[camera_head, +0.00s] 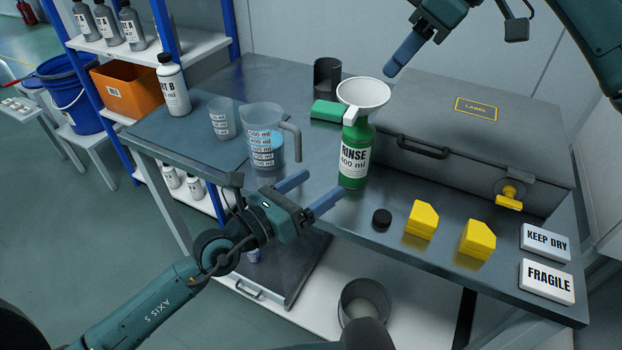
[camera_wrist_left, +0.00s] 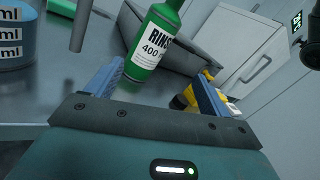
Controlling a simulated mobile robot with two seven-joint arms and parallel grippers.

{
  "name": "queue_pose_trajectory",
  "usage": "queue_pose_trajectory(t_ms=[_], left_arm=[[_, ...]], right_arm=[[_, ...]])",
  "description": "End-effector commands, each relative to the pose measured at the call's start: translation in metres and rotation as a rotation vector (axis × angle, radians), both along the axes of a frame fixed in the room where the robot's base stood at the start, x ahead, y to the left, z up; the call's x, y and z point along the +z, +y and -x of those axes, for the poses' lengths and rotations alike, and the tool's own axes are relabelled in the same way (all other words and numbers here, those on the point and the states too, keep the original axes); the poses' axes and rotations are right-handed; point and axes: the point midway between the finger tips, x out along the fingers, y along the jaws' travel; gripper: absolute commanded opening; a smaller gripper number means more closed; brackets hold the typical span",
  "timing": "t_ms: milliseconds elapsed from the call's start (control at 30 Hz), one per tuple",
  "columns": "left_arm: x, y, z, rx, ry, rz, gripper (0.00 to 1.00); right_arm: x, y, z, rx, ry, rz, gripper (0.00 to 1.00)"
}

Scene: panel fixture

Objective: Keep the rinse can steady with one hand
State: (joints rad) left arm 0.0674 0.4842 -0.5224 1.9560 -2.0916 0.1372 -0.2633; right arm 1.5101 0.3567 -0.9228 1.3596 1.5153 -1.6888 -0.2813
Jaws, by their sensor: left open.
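The rinse can (camera_head: 355,158) is a green bottle with a white "RINSE 400 ml" label, upright on the grey table. A white funnel (camera_head: 363,94) sits at its mouth. My left gripper (camera_head: 322,188) is open and empty in front of the can, to its lower left in the head view. In the left wrist view the can (camera_wrist_left: 154,48) stands beyond and between the open fingers, apart from them. My right gripper (camera_head: 400,58) is at the top, above the grey case; only one blue finger shows clearly, so its opening cannot be judged.
A measuring jug (camera_head: 262,135) with blue liquid and a clear beaker (camera_head: 222,119) stand left of the can. A green block (camera_head: 328,111) and dark cup (camera_head: 327,78) are behind. A grey case (camera_head: 470,115), black cap (camera_head: 382,218) and yellow blocks (camera_head: 422,220) lie to the right.

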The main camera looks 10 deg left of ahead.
Motion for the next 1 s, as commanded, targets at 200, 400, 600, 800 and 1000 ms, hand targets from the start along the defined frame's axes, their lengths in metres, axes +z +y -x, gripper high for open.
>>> queue_pose_trajectory(t_ms=[200,400,600,800,1000], left_arm=[[0.0,0.004,-0.017,0.009,-0.142,-0.241,0.81],[0.0,-0.002,-0.028,0.013,-0.169,-0.283,0.81],[0.001,-0.025,-0.054,0.013,-0.169,-0.28,0.81],[0.001,-0.051,-0.084,0.013,-0.168,-0.281,0.81],[0.0,-0.07,-0.107,0.013,-0.168,-0.28,0.81]], right_arm=[[0.0,0.0,0.0,0.0,0.0,0.0,0.36],[0.0,0.0,0.0,0.0,0.0,0.0,0.36],[0.0,0.0,0.0,0.0,0.0,0.0,0.36],[0.0,0.0,0.0,0.0,0.0,0.0,0.36],[0.0,0.0,0.0,0.0,0.0,0.0,0.36]])
